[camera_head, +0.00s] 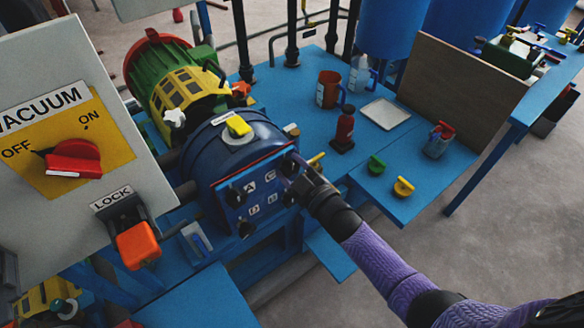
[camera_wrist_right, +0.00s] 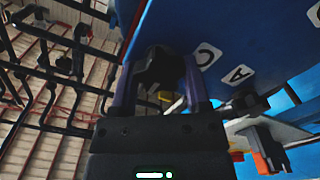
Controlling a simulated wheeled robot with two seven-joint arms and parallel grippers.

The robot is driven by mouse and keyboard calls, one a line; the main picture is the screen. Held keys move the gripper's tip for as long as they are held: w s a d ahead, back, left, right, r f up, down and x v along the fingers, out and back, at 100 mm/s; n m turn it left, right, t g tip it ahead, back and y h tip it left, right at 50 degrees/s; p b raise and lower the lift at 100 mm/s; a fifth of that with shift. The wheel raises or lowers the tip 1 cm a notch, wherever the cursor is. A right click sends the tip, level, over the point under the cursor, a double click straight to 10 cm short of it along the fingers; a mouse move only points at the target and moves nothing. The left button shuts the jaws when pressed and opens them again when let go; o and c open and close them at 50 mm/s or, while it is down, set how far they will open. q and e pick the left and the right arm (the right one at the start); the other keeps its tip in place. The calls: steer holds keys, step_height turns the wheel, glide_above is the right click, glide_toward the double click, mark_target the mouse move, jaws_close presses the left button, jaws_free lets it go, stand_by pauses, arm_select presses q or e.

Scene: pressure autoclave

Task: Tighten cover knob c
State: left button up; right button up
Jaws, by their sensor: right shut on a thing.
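The dark blue autoclave drum (camera_head: 225,150) has a flat cover (camera_head: 238,208) with black knobs and small white letter labels. My right gripper (camera_head: 297,180) reaches the cover's right edge, beside the label C (camera_head: 270,175). In the right wrist view its two purple fingers (camera_wrist_right: 158,88) stand on either side of a black lobed knob (camera_wrist_right: 158,70), shut on it. The C label (camera_wrist_right: 207,54) is the nearest label to this knob, so it is cover knob c. In the head view the gripper partly hides this knob. My left gripper is not in view.
Another black knob (camera_wrist_right: 248,101) sits near the A label. A panel with a red vacuum switch (camera_head: 73,160) and an orange lock handle (camera_head: 137,245) stands at left.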

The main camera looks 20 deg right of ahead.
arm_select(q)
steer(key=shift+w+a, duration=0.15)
arm_select(e)
steer(key=shift+f, duration=0.1)
steer(key=o, duration=1.3)
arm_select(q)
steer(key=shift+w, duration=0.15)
arm_select(e)
steer(key=shift+s, duration=0.1)
steer(key=shift+s+d, duration=0.2)
steer(key=shift+s, duration=0.15)
arm_select(q)
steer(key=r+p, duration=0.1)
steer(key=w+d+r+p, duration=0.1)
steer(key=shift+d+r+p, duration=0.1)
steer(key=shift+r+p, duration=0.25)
steer(key=shift+p, duration=0.05)
arm_select(e)
steer(key=v, duration=0.9)
